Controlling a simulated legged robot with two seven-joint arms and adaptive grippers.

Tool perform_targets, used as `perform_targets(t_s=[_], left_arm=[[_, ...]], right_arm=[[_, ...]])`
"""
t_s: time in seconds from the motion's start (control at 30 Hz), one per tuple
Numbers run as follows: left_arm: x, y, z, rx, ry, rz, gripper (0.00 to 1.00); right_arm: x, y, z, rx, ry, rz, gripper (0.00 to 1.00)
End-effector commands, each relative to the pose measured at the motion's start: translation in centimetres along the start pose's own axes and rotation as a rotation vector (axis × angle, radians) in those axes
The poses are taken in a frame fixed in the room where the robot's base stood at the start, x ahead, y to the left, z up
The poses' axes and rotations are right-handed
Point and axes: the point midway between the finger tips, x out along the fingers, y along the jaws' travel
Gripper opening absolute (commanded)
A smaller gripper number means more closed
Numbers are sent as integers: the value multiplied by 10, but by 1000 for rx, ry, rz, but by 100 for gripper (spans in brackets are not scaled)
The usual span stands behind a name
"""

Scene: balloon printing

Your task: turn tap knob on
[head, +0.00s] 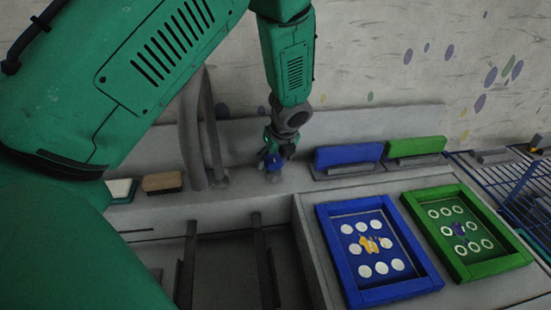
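My green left arm comes in from the left and bends down to the counter behind the sink. The grey tap spout (214,140) rises just left of the knob. No running water can be made out. My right gripper is out of view.
The sink (222,262) has dark rails across it. A blue-framed screen (333,248) and a green-framed screen (427,234) lie to the right. Blue (348,155) and green (415,147) squeegees lie behind them. A brown block (162,182) sits left of the tap. A wire rack (500,190) is far right.

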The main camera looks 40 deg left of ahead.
Motion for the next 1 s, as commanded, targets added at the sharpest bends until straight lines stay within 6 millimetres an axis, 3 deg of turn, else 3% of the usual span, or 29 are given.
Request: perform_targets(t_s=[0.03,0.1,0.13,0.57,1.0], left_arm=[[0,0,0,0,0,0,45],[0,0,0,0,0,0,20],[0,0,0,0,0,0,16],[-2,-2,2,-58,-1,24,16],[-3,-2,3,-382,-1,156,16]], right_arm=[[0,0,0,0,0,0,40],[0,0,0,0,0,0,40],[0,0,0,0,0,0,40],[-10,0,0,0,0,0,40],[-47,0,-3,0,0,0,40]])
